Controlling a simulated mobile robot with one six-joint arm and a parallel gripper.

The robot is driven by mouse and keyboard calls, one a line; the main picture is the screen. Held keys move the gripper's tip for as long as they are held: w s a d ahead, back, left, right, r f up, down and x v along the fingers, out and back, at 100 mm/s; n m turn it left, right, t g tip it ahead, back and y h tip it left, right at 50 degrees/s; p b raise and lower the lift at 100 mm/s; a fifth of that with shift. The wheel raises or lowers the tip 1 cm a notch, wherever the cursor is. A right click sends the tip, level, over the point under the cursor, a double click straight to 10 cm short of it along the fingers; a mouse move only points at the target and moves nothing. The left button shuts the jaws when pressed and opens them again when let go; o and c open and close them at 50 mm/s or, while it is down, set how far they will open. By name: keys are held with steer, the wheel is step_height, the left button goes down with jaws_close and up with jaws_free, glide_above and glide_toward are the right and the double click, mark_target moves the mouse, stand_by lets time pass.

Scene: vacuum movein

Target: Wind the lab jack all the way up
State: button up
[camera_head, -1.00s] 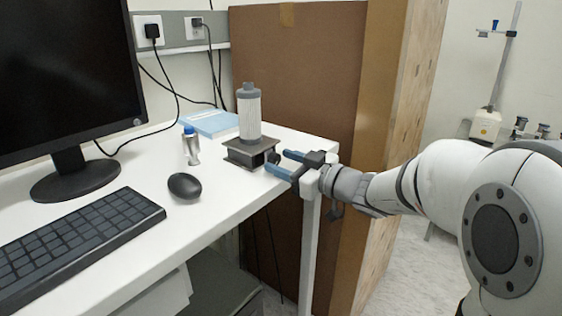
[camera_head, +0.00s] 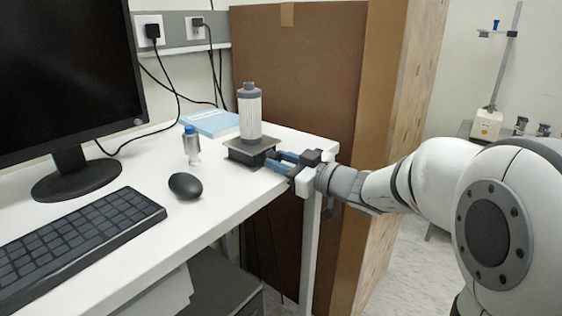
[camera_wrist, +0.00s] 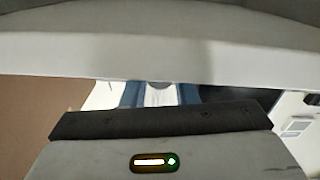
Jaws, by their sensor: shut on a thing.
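The lab jack (camera_head: 246,154) is a dark, low stand near the far right corner of the white desk. A grey bottle with a ribbed pale body (camera_head: 250,117) stands upright on its top plate. My gripper (camera_head: 274,161) reaches in from the right, its blue fingers close together at the jack's right side. It is shut on the jack's knob, which the fingers mostly hide in the head view. In the wrist view the blue fingers flank a small greyish part, which I take to be the knob (camera_wrist: 160,86).
A small blue-capped bottle (camera_head: 191,147) and a black mouse (camera_head: 185,186) stand left of the jack. A light-blue flat item (camera_head: 210,123) lies behind it. The keyboard (camera_head: 75,240) and monitor (camera_head: 65,80) are further left. A brown panel (camera_head: 300,70) stands behind the desk.

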steer(key=shift+f+b, duration=0.2)
steer(key=shift+b, duration=0.55)
steer(key=m+b, duration=0.1)
steer(key=b, duration=0.1)
steer(key=shift+f+b, duration=0.15)
steer(key=shift+b, duration=0.2)
steer(key=shift+r+m+b, duration=0.35)
steer(key=shift+m+b, duration=0.75)
steer(key=shift+b, duration=0.15)
steer(key=o, duration=1)
steer(key=v, duration=0.7)
steer(key=shift+s+d+p, duration=0.25)
steer(key=shift+d+p, duration=0.05)
steer(key=shift+d, duration=0.05)
steer(key=shift+r, duration=0.1)
